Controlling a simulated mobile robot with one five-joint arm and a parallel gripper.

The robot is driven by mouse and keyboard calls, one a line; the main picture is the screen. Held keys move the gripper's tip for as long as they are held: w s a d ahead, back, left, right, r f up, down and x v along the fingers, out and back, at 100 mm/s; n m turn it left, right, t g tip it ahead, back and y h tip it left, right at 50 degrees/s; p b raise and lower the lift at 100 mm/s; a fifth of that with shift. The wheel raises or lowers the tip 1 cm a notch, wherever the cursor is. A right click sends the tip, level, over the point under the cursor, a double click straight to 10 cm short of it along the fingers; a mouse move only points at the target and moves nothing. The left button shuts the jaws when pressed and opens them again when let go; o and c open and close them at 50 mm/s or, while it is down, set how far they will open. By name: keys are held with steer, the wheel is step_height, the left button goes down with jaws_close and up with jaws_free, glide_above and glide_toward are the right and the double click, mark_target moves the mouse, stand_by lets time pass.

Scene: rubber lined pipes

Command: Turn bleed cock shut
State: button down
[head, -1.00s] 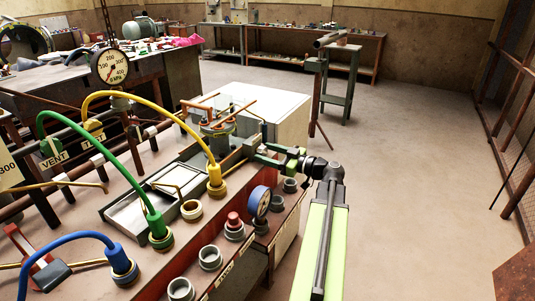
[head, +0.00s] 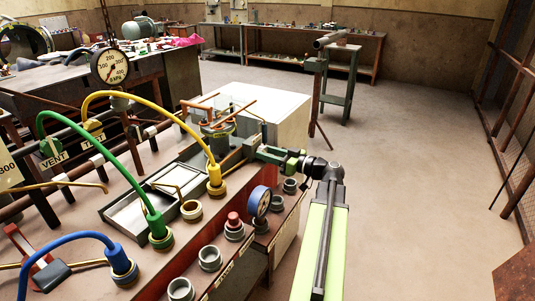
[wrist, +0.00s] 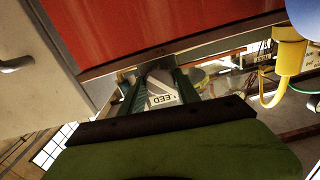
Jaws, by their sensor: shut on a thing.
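The bleed cock (wrist: 162,88) shows in the wrist view as a grey-white piece with a label partly reading "EED". It sits between the two dark green fingers of my gripper (wrist: 158,92), which is shut on it. In the head view my gripper (head: 258,150) reaches left from the end of my arm to the right end of the bench assembly, beside the glass-sided pot. There the cock is largely hidden by the fingers, and its turn angle cannot be told.
The yellow hose (head: 150,97), green hose (head: 75,120) and blue hose (head: 80,237) arch over the bench left of my arm. A small blue-rimmed gauge (head: 260,201) and several grey sockets stand close below my gripper. A white cabinet (head: 285,110) is behind.

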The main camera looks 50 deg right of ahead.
steer(key=m, duration=0.4)
steer(key=shift+m, duration=2.1)
steer(key=c, duration=0.9)
jaws_free()
steer(key=shift+s, duration=0.15)
